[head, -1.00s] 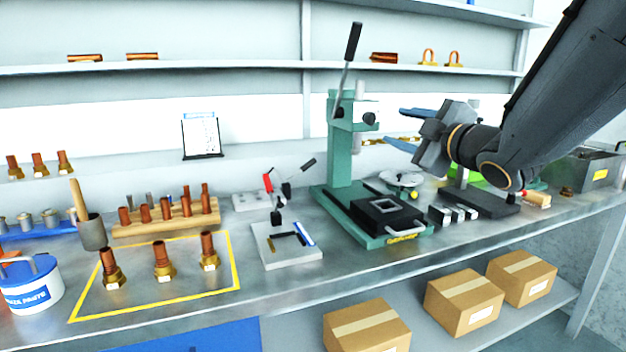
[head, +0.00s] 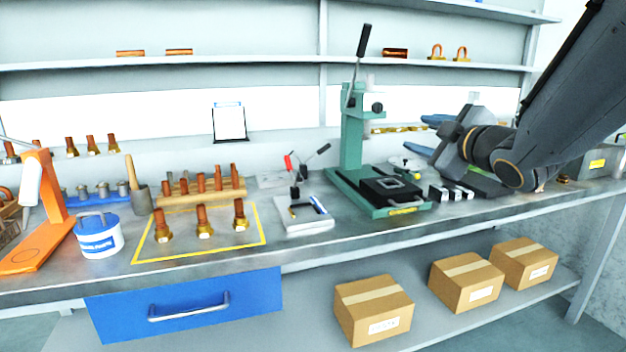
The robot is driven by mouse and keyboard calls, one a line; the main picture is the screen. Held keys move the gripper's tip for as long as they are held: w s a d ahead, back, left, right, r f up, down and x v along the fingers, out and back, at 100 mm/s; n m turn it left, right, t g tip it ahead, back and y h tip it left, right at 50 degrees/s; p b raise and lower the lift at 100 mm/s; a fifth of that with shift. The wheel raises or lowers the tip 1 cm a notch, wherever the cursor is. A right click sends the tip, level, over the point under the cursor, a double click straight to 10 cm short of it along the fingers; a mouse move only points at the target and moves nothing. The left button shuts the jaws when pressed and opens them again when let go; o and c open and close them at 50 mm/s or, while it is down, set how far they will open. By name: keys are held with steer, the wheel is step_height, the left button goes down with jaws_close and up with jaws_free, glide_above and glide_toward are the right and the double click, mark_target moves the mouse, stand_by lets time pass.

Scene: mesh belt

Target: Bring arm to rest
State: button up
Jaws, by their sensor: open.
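My arm reaches in from the upper right in the head view. My gripper (head: 430,135) is at its end, held above the right part of the workbench and pointing left. Its two blue fingers are apart, with nothing seen between them. The gripper is just right of the green lever press (head: 352,150), and from this view I cannot tell how much room lies between them. My arm hides part of the bench behind it.
The workbench (head: 340,232) holds a toggle clamp fixture (head: 305,222), a wooden rack (head: 195,198), a white-and-blue tub (head: 98,238) and an orange press (head: 45,225). Three copper-and-brass fittings stand inside a yellow outline (head: 150,258). Cardboard boxes (head: 372,312) sit on the lower shelf.

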steer(key=s+d+f+m+g+h+p, duration=0.15)
steer(key=s+f+m+g, duration=0.25)
steer(key=f, duration=0.4)
steer(key=s+d+f+m+g+h+p, duration=0.1)
steer(key=s+f+m+g+h, duration=0.25)
steer(key=f, duration=0.45)
steer(key=s+a+f+m+g+p, duration=0.1)
steer(key=s+a+f+m+g, duration=0.1)
steer(key=s, duration=0.5)
steer(key=s+a+f+m+g+p, duration=0.1)
steer(key=s+a+f+m+g, duration=0.1)
steer(key=s+f+g, duration=0.2)
steer(key=s+a+f+m+g+y, duration=0.1)
steer(key=s+a+f+m+g, duration=0.1)
steer(key=s, duration=0.8)
steer(key=shift+a+f+g+p, duration=0.25)
steer(key=shift+f+g+p, duration=0.25)
steer(key=shift+f, duration=0.3)
steer(key=shift+w, duration=0.1)
